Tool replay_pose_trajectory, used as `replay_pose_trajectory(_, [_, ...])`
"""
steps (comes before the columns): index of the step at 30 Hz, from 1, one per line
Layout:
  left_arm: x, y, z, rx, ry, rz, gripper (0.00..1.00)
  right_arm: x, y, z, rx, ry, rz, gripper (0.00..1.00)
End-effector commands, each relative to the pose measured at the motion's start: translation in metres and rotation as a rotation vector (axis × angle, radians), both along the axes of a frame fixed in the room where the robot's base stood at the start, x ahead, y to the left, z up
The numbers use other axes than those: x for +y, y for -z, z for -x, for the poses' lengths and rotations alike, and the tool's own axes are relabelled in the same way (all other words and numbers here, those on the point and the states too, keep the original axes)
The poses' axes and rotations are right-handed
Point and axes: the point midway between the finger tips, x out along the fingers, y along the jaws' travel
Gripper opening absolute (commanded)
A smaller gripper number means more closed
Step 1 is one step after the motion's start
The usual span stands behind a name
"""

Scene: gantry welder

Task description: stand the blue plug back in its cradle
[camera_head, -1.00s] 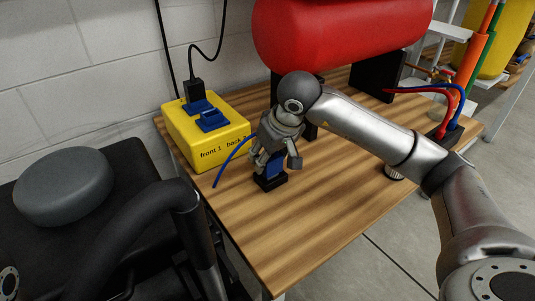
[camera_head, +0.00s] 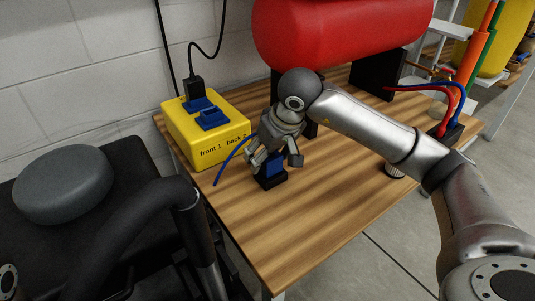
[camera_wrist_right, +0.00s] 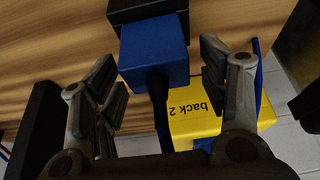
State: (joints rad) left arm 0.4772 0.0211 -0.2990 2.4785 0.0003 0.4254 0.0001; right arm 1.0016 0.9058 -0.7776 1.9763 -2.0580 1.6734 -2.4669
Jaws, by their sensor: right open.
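The blue plug (camera_head: 274,166) stands upright in the small black cradle (camera_head: 270,182) on the wooden table. In the right wrist view the blue plug (camera_wrist_right: 153,50) has its base at the black cradle (camera_wrist_right: 145,10), and a dark cord leaves its near end. My right gripper (camera_head: 275,158) is above the plug, fingers pointing down. In the right wrist view my right gripper (camera_wrist_right: 157,65) is open, a finger on each side of the plug with gaps between. How deeply the plug is seated is hidden. My left gripper is not in view.
A yellow box (camera_head: 205,130) marked "front 1" and "back 2", with blue sockets and a black plug (camera_head: 195,90), stands beside the gripper at left. A red tank (camera_head: 340,35) is behind. A blue cable (camera_head: 225,163) lies nearby. The table front is clear.

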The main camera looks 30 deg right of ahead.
Motion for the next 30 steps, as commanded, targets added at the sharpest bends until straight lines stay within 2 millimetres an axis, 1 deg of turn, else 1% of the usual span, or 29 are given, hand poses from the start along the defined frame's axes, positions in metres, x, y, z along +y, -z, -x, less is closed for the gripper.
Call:
replay_pose_trajectory(5, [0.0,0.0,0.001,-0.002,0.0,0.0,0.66,-0.002,-0.028,0.01,-0.009,0.001,0.001,0.67])
replay_pose_trajectory(12, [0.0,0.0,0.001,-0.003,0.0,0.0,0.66,-0.005,-0.075,0.031,-0.007,0.0,0.0,0.67])
replay_pose_trajectory(16, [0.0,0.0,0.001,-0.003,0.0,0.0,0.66,-0.006,-0.093,0.04,-0.007,0.0,0.0,0.67])
replay_pose_trajectory(21, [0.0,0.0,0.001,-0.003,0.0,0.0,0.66,-0.007,-0.105,0.045,-0.004,0.0,0.0,0.67])
replay_pose_trajectory(30, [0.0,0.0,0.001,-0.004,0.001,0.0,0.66,-0.007,-0.106,0.046,-0.002,0.0,0.001,0.67])
